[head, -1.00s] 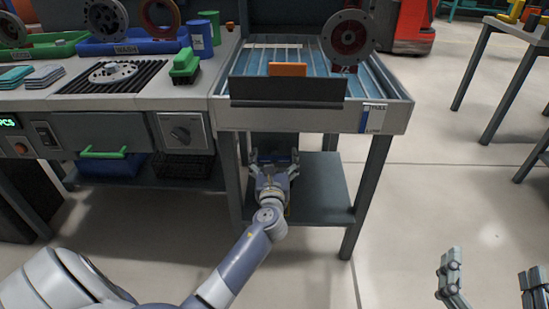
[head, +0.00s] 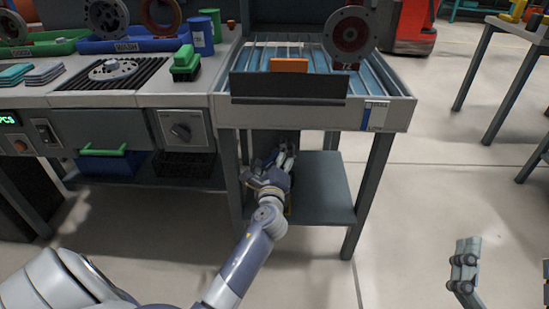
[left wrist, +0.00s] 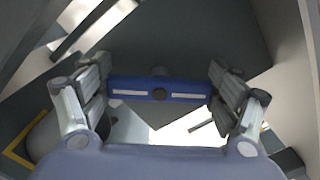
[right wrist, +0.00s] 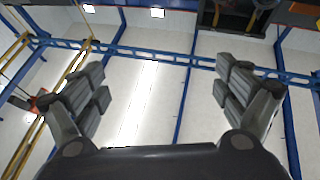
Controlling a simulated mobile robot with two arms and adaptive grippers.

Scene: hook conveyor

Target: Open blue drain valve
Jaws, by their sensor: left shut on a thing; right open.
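The blue drain valve handle (left wrist: 132,92) is a flat bar with white marks and a dark round centre. In the left wrist view it spans the space between both fingers of my left gripper (left wrist: 160,88), which is shut on its two ends. In the head view my left gripper (head: 272,166) is under the roller table, above its lower shelf, and looks rolled to a slant. It hides most of the handle there. My right gripper (right wrist: 160,92) is open and empty. Part of it shows at the lower right of the head view.
The roller table (head: 225,115) stands above my left gripper, with legs on both sides. Its lower shelf (head: 325,195) is below. A grey counter (head: 185,92) with a knob panel adjoins at left. Open floor (head: 420,220) lies at right.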

